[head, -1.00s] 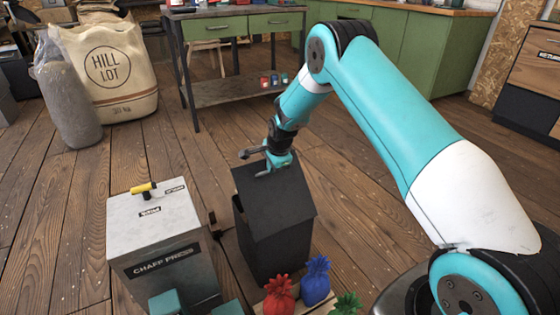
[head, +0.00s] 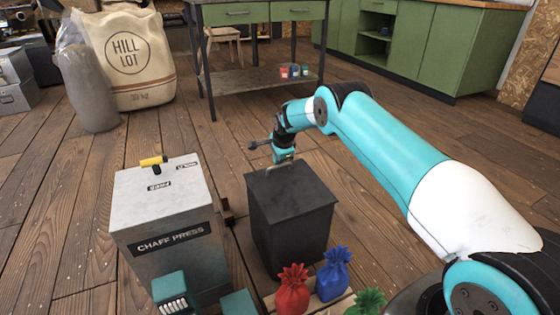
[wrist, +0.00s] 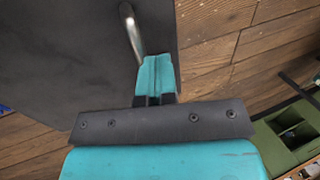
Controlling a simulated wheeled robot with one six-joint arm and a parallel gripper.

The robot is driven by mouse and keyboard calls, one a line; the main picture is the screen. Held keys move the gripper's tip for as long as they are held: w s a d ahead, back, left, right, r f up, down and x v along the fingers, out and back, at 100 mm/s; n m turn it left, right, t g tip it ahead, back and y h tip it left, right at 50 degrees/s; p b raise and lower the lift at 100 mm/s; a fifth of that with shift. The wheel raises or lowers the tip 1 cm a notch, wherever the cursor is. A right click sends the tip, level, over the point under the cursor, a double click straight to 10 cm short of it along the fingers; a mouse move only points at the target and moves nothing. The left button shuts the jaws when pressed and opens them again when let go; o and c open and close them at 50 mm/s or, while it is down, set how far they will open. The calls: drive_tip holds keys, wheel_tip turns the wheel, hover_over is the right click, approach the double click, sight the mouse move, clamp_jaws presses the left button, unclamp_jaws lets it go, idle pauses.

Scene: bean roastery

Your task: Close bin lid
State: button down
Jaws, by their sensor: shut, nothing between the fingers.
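The bin (head: 290,232) is a dark, box-shaped container in the middle of the head view. Its dark lid (head: 292,190) lies flat across the top, with no gap visible from here. My gripper (head: 284,157) is at the lid's far edge, its fingers shut with nothing between them. In the wrist view the teal fingers (wrist: 155,72) are over the edge of the lid (wrist: 70,60), beside a metal bar handle (wrist: 131,33). I cannot tell whether the fingers touch the lid.
The chaff press (head: 165,215), with a yellow handle on top, stands left of the bin. A green-drawered table (head: 255,12) stands behind. Wooden floor lies clear beyond the bin.

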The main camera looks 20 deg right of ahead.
drive_tip(key=shift+w+f, duration=0.15)
drive_tip(key=shift+f, duration=0.35)
